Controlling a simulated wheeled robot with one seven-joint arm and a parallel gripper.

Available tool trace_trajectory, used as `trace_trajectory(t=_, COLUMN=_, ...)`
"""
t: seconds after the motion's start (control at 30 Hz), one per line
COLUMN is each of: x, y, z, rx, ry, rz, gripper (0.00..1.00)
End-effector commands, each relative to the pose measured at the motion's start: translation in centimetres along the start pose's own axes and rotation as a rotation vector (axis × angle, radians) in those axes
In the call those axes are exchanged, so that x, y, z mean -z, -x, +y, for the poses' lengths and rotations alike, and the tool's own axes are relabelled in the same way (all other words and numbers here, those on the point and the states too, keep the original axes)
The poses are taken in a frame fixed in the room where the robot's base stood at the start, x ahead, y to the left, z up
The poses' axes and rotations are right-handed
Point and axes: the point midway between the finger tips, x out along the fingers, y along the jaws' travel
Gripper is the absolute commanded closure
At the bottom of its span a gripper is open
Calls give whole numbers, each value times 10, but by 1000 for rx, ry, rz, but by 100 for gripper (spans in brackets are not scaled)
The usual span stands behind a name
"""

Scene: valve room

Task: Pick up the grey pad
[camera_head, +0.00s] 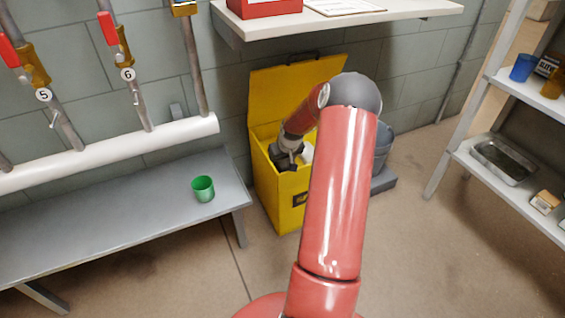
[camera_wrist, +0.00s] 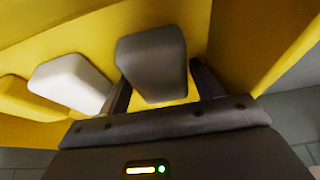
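The grey pad (camera_wrist: 152,62) shows in the wrist view as a dark grey block with rounded edges, inside a yellow box. My gripper (camera_wrist: 164,84) points down into that box, its dark fingers on either side of the pad. Narrow gaps show between pad and fingers, so the gripper looks open around it. In the head view my gripper (camera_head: 288,160) is inside the yellow box (camera_head: 282,205), whose lid stands open, and I cannot make out the pad there.
A white block (camera_wrist: 70,82) lies left of the pad in the wrist view. The box walls are close around my gripper. A shelf (camera_head: 350,22) is above the box, a grey bench (camera_head: 120,215) with a green cup (camera_head: 203,189) to its left, and a grey bucket (camera_head: 382,150) to its right.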

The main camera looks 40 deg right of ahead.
Motion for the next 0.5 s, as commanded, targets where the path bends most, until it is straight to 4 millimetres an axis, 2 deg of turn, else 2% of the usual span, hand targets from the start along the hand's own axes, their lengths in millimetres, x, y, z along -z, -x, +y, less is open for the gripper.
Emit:
trace_trajectory(t=0.03, x=0, y=0, z=0, rx=0, ry=0, rz=0, gripper=40)
trace_trajectory(t=0.2, x=0, y=0, z=0, rx=0, ry=0, rz=0, gripper=62)
trace_trajectory(t=0.27, x=0, y=0, z=0, rx=0, ry=0, rz=0, gripper=68)
trace_trajectory(t=0.5, x=0, y=1, z=0, rx=1, ry=0, rz=0, gripper=68)
